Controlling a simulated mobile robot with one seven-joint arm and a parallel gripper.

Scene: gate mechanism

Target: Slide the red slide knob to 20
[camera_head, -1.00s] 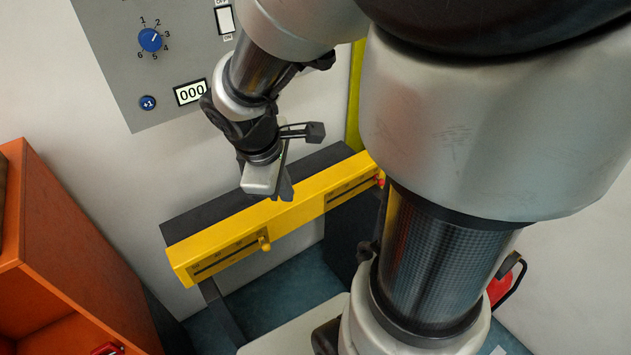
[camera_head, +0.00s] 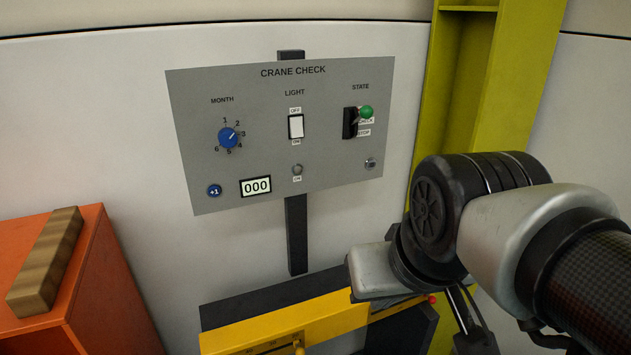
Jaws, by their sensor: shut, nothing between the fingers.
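The red slide knob (camera_head: 433,299) shows as a small red spot at the right end of the yellow slide box (camera_head: 305,322), low in the view. Its scale and numbers cannot be read here. My gripper (camera_head: 375,273) is just left of the red knob in the picture, in front of and over the right part of the box. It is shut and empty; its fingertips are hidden. I cannot tell whether it touches the box.
A grey panel (camera_head: 330,175) above has a blue dial (camera_head: 228,138), a light switch (camera_head: 296,126) and a green-tipped lever (camera_head: 366,112). An orange cabinet (camera_head: 100,265) with a wooden block (camera_head: 45,262) stands left.

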